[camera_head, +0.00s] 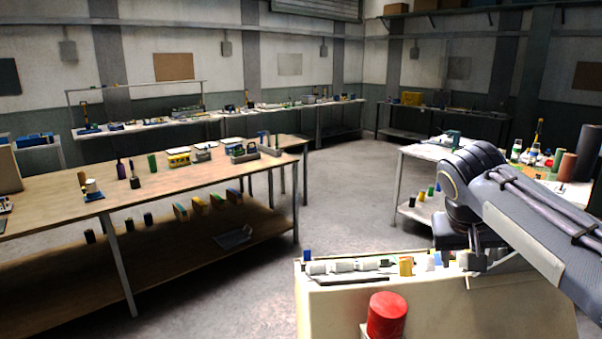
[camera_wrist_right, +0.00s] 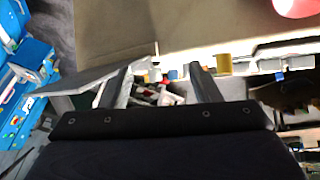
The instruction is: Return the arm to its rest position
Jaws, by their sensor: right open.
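My right arm comes in from the right in the head view and bends down at a dark joint. Its lower end, with the right gripper (camera_head: 474,264), is at the far right edge of the cream cabinet top; the fingers are hard to make out there. In the right wrist view the two fingers of the right gripper (camera_wrist_right: 162,72) stand apart with nothing held between them. Blurred small parts show beyond the fingertips. My left arm and gripper are not in view.
The cream cabinet (camera_head: 400,300) bears small white, yellow and blue items. A red cylinder (camera_head: 387,316) stands in front. A long wooden workbench (camera_head: 140,190) is at left, and a white table (camera_head: 425,150) stands behind my arm. The floor between them is clear.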

